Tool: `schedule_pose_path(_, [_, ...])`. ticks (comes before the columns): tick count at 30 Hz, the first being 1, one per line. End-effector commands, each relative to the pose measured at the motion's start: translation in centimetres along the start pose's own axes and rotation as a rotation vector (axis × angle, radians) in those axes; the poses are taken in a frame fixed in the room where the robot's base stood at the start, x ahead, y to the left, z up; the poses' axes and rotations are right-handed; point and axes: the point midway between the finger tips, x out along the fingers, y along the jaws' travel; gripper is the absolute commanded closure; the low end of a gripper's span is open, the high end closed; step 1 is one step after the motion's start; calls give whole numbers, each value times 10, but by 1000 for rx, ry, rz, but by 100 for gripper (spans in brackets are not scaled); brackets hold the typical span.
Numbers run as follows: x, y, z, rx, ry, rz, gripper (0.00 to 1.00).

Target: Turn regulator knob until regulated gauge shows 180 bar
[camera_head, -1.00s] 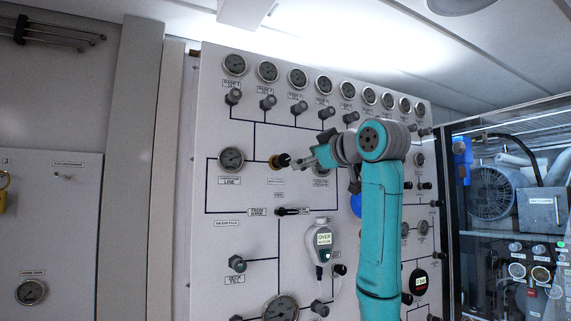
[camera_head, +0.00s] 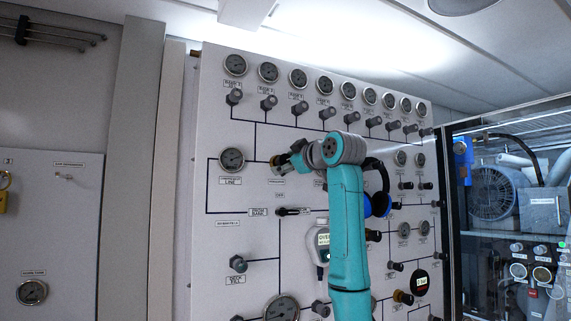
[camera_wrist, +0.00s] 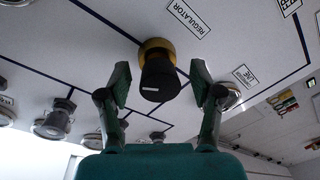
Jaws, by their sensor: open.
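The regulator knob, black with a brass collar, shows in the wrist view (camera_wrist: 160,78) under a REGULATOR label. In the head view only a bit of its brass collar (camera_head: 275,160) shows beside my gripper (camera_head: 289,159). In the wrist view my gripper (camera_wrist: 160,70) is open, one finger on each side of the knob, with gaps between the fingers and the knob. The regulated gauge is hidden behind my arm in the head view, so its reading cannot be seen. The line gauge (camera_head: 231,159) is left of the knob; its needle is too small to read.
A row of gauges with small valve knobs runs along the panel top. A black-handled lever (camera_head: 293,211) sits below the knob. A handheld analyser (camera_head: 323,240) and blue-black ear defenders (camera_head: 378,190) hang near my arm. A glass-fronted cabinet (camera_head: 510,200) stands at the right.

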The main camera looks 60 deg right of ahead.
Motion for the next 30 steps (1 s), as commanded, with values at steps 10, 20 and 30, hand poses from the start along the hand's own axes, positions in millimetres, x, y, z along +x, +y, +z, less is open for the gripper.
schedule_pose_path(10, [5,0,0,0,0,0,35])
schedule_pose_path(20, [5,0,0,1,-1,-1,96])
schedule_pose_path(30, [5,-1,0,60,3,2,96])
